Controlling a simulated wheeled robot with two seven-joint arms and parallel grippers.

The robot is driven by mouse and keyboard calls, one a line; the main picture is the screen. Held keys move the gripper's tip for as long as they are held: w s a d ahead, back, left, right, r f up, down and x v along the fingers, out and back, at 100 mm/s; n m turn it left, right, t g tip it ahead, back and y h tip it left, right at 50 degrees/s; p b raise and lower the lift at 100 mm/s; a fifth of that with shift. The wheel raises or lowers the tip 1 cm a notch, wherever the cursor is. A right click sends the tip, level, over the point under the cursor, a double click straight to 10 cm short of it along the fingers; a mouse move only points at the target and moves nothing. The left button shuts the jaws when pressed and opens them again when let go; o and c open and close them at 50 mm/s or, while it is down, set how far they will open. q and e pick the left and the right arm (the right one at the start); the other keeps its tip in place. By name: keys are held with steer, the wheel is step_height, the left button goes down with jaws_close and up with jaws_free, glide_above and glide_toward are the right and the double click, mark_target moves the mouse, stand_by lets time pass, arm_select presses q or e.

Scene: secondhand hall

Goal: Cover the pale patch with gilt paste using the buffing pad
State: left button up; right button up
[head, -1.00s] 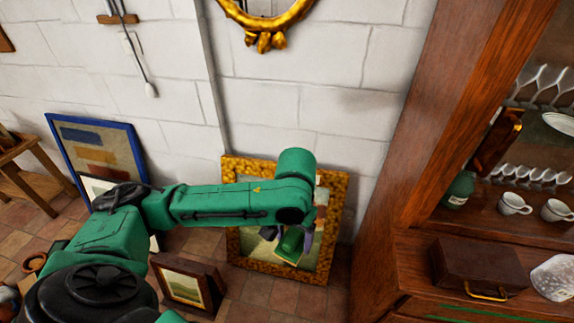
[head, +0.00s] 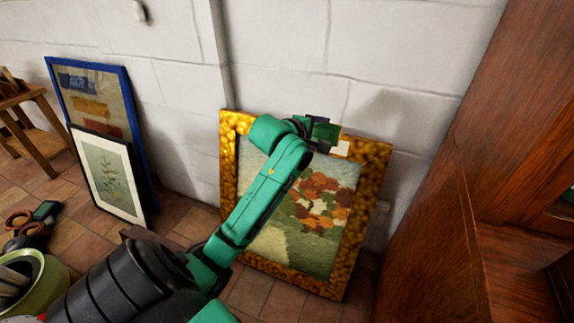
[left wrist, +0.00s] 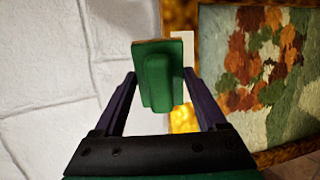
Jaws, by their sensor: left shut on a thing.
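The gilt picture frame (head: 361,200) leans against the white wall and holds a painting of autumn trees (head: 320,200). The pale patch (head: 342,148) is a whitish area on the frame's top bar, right of its middle; in the left wrist view (left wrist: 180,92) it shows beside and partly behind the pad. My left gripper (head: 316,130) is shut on the green buffing pad (head: 326,132), whose block also shows between the fingers in the left wrist view (left wrist: 152,56). The pad is right by the patch; I cannot tell whether it touches. My right gripper is out of view.
A blue-framed picture (head: 133,120) and a black-framed plant print (head: 110,178) lean on the wall at left. A wooden cabinet (head: 440,220) stands close on the right.

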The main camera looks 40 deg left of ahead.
arm_select(q)
steer(key=s+a+f+n+y+b, duration=0.3)
steer(key=a+f+y+b, duration=0.1)
steer(key=a+f, duration=0.4)
steer(key=shift+t, duration=0.5)
steer(key=shift+a+b+x, duration=0.25)
steer(key=shift+b+x, duration=0.5)
steer(key=shift+x, duration=0.7)
steer(key=shift+a+b+x, duration=0.2)
steer(key=shift+b+x, duration=0.5)
steer(key=shift+x, duration=0.7)
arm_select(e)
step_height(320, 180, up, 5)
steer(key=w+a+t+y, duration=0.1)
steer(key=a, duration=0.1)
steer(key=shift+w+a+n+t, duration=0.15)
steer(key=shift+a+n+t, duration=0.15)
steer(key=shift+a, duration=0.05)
arm_select(q)
steer(key=shift+x, duration=0.85)
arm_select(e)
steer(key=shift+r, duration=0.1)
arm_select(q)
steer(key=shift+r, duration=0.1)
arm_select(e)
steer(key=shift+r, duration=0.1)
